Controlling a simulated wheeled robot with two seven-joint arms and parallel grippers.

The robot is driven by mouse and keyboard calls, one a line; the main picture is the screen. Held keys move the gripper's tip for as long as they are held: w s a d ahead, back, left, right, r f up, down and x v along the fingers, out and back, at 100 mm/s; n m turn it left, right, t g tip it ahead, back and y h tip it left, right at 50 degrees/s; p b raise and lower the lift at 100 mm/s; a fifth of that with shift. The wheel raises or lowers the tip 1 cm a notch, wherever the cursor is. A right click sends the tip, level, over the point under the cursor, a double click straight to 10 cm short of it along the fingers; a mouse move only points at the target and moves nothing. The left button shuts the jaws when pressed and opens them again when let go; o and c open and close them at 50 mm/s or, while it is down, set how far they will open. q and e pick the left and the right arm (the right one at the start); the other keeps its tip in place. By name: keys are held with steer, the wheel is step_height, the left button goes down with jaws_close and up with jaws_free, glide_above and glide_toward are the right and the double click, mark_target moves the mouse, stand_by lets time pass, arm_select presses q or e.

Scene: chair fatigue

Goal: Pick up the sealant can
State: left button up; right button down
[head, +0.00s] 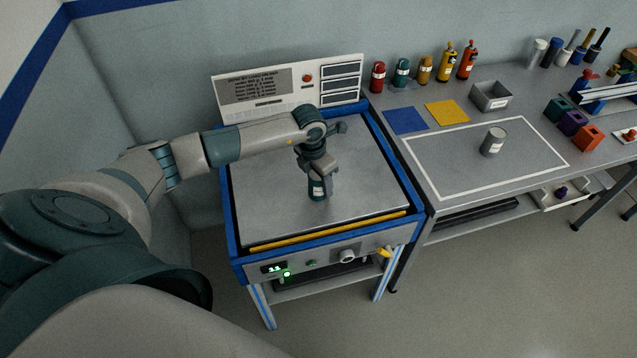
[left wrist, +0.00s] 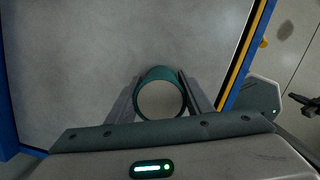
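A small teal can (head: 317,187) with a pale label stands upright on the grey top of the blue-framed bench (head: 262,213). My left gripper (head: 316,178) is over it, pointing down, with its fingers around the can. In the left wrist view the can (left wrist: 161,98) shows its round grey end between the two fingers (left wrist: 160,90), which appear to press on its sides. I see no gap under the can.
A grey can (head: 493,141) stands inside a white outline on the right table (head: 437,179). Several coloured bottles (head: 424,70), a metal bin (head: 491,96) and coloured blocks (head: 573,123) stand farther back. A white panel (head: 290,88) borders the bench's back. The bench top around the can is clear.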

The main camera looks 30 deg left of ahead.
arm_select(q)
steer(key=c, duration=0.4)
steer(key=shift+r, duration=0.15)
steer(key=shift+w+r+b, duration=0.1)
steer(key=shift+r+b, duration=0.45)
steer(key=shift+r, duration=0.1)
step_height(320, 180, up, 2)
steer(key=shift+r+b, duration=0.25)
steer(key=shift+b, duration=0.55)
steer(key=d+r+b, duration=0.1)
steer(key=d+r, duration=0.1)
steer(key=d, duration=0.2)
steer(key=d+r+b, duration=0.1)
steer(key=d+r, duration=0.1)
steer(key=d, duration=0.1)
steer(key=w+d+r+b, duration=0.1)
steer(key=d+r+b, duration=0.1)
steer(key=d+r, duration=0.1)
steer(key=shift+w+d, duration=0.1)
steer(key=shift+d, duration=0.7)
